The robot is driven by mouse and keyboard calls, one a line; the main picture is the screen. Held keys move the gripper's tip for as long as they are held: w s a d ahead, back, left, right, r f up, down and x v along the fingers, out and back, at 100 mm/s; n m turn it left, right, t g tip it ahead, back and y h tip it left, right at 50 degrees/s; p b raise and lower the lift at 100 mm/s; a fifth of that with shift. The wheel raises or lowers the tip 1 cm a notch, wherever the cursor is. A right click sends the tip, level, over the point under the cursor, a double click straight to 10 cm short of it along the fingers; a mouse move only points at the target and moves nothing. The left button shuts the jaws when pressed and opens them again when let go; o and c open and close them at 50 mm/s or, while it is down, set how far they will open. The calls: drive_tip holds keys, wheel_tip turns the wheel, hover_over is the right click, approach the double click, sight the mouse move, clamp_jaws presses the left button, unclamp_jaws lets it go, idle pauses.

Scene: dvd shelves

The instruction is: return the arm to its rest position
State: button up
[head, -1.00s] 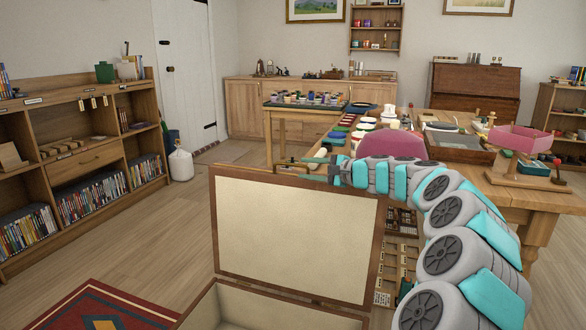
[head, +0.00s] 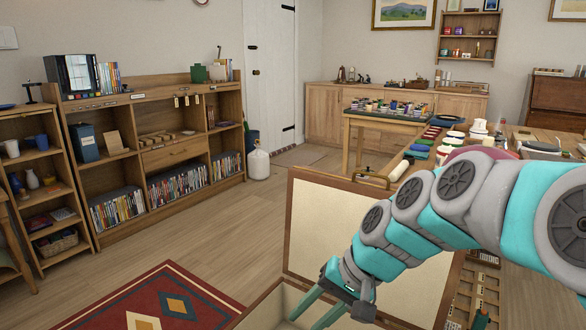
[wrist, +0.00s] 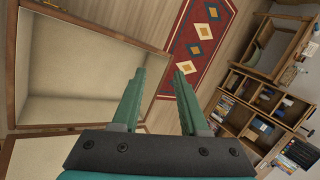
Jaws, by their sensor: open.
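My arm, grey and teal, reaches in from the right of the head view and bends down to my gripper (head: 322,308). My gripper has green fingers and is over the open wooden box (head: 272,308) with a raised cream-lined lid (head: 310,225). In the wrist view the two green fingers of my gripper (wrist: 158,90) stand apart with nothing between them. The box (wrist: 85,65) lies at the left there. The lower fingertips are cut off by the bottom edge of the head view.
A red patterned rug (head: 150,300) lies on the floor at left. DVD shelves (head: 150,150) stand along the left wall, with a white gas bottle (head: 259,164) beside them. A work table (head: 540,138) with many items is at right. The floor between shelves and box is clear.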

drive_tip(key=s+d+f+n+g+h, duration=0.1)
drive_tip(key=s+d+f+h, duration=0.2)
drive_tip(key=s+d, duration=0.3)
drive_tip(key=s+d+f+n+g+h, duration=0.1)
drive_tip(key=s+d+f, duration=0.4)
drive_tip(key=s, duration=1)
drive_tip(key=shift+d+f+n+g+h, duration=0.3)
drive_tip(key=shift+d+f+g+h, duration=0.15)
drive_tip(key=shift+h, duration=0.75)
